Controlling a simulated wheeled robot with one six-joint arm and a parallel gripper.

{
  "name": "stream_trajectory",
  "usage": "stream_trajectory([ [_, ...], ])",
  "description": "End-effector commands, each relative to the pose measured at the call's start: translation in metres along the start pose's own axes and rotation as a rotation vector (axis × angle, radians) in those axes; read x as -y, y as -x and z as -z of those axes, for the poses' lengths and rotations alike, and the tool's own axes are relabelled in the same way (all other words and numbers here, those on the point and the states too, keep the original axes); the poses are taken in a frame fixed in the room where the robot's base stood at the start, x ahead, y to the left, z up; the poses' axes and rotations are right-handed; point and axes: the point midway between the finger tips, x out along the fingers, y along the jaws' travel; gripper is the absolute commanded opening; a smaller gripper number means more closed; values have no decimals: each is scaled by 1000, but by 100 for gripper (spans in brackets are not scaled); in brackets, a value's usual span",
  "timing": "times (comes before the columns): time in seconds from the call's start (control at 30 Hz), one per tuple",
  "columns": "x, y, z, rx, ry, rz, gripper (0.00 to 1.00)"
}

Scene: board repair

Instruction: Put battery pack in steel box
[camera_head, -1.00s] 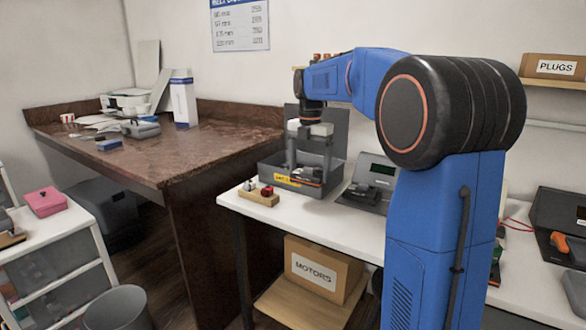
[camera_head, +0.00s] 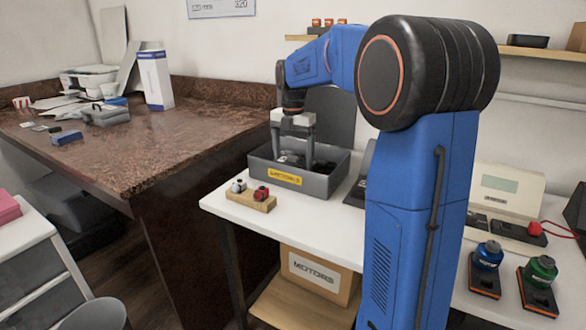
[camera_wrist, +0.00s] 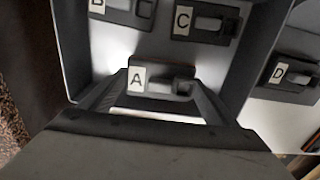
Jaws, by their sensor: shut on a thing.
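The steel box (camera_head: 327,183) is a grey open box with a yellow label and a raised lid, on the white bench. My gripper (camera_head: 294,160) reaches down into it, the fingertips partly hidden by the front wall. In the wrist view my gripper (camera_wrist: 158,88) is shut on a dark block labelled A (camera_wrist: 163,82), seemingly the battery pack, inside the box. Similar blocks labelled B (camera_wrist: 122,10) and C (camera_wrist: 207,22) lie farther in the box. A block labelled D (camera_wrist: 290,75) lies outside it to the right.
A wooden block with red and white knobs (camera_head: 248,201) stands before the box. A brown counter (camera_head: 150,150) is at the left. Blue (camera_head: 487,256) and green (camera_head: 541,270) round items on dark bases and a beige meter (camera_head: 508,186) stand at the right.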

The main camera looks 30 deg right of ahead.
Motion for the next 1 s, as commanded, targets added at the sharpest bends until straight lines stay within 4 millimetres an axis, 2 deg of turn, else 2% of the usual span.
stream_trajectory([
  [0.17,0,-10,0,1,0,-1,41],
  [0.4,0,-37,0,1,0,-1,41],
  [0.77,0,-41,0,1,0,-1,41],
  [0.8,0,-41,0,1,0,-1,87],
  [0.87,0,-41,0,1,0,-1,100],
  [1.0,0,-41,0,1,0,-1,100],
])
